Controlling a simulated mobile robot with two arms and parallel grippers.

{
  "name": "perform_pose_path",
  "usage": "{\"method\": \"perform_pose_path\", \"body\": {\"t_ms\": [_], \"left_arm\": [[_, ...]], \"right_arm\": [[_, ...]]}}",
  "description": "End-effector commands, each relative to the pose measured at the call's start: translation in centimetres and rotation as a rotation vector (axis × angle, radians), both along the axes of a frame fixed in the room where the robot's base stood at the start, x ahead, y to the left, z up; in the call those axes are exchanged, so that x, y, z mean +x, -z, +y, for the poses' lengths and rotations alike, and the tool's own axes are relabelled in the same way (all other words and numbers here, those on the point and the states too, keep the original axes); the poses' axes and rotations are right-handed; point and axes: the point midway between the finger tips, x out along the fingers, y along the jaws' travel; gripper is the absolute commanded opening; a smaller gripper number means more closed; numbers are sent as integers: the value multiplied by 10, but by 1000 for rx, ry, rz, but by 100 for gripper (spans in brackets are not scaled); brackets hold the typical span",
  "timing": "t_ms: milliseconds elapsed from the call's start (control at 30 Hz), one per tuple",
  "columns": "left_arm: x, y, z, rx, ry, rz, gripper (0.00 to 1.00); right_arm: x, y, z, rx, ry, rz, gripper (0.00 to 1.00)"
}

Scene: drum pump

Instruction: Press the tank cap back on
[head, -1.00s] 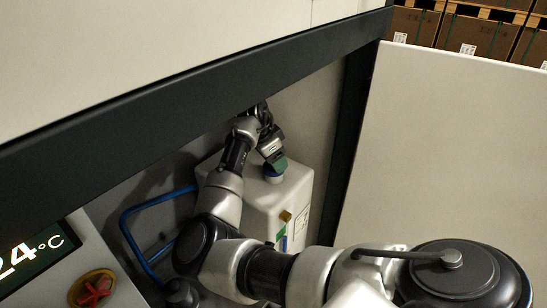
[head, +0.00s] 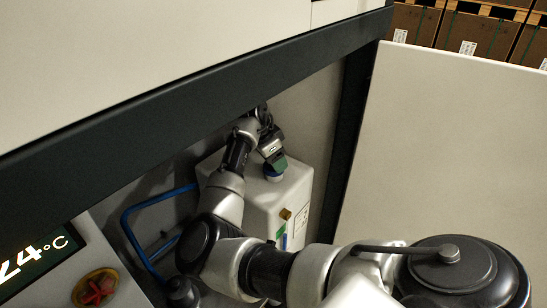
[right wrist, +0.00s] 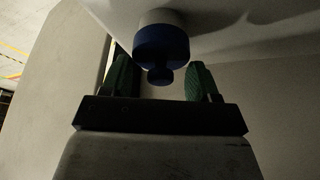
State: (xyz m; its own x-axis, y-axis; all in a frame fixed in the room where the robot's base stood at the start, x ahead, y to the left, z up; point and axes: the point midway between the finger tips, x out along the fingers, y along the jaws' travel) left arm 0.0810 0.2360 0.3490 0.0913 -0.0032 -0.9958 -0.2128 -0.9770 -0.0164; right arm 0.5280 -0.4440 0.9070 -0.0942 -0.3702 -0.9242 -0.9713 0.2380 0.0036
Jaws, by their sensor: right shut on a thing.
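The white tank (head: 275,205) stands inside the machine's open bay. The blue tank cap (head: 273,177) is at the tank's top, just below my right gripper (head: 277,166). In the right wrist view the blue cap (right wrist: 163,46) with its small knob lies against a short white neck (right wrist: 160,17). I cannot tell whether the cap is fully seated. My right gripper (right wrist: 160,80), with green fingers on either side of the knob, is shut on the cap. My left gripper is not in view.
A dark frame beam (head: 190,85) crosses above the bay, close over my right wrist. A blue pipe (head: 128,232) runs left of the tank. A pale panel (head: 450,150) stands at the right. A red knob (head: 97,288) and a temperature display (head: 38,258) are at lower left.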

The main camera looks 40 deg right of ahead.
Motion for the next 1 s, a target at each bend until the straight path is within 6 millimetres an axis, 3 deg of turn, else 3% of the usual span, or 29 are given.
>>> {"method": "perform_pose_path", "body": {"t_ms": [1000], "left_arm": [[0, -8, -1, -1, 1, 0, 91]], "right_arm": [[0, 4, 0, 0, 0, 0, 35]]}}
